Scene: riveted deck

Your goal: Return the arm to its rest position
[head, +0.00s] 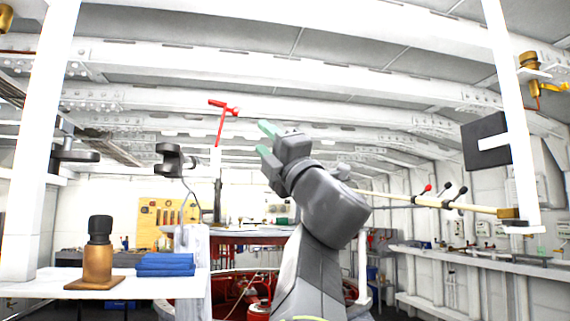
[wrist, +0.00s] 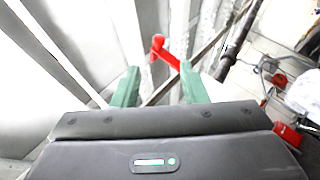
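My arm rises from the bottom middle of the head view, bent up and to the left. My gripper (head: 265,139) is raised well above the bench level and points up and left. In the wrist view my gripper (wrist: 160,84) has its two green fingers clearly apart. Nothing is held between them. A red lever-like part (head: 221,118) stands left of the fingers in the head view. Its red end (wrist: 160,48) also shows beyond the fingertips in the wrist view, seemingly apart from them.
A white table (head: 135,291) at left bears a brown-and-black bottle (head: 98,255) and folded blue cloths (head: 165,265). A long pale pole (head: 430,202) lies right of my arm. A shelf (head: 480,259) runs along the right wall. White beams cross overhead.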

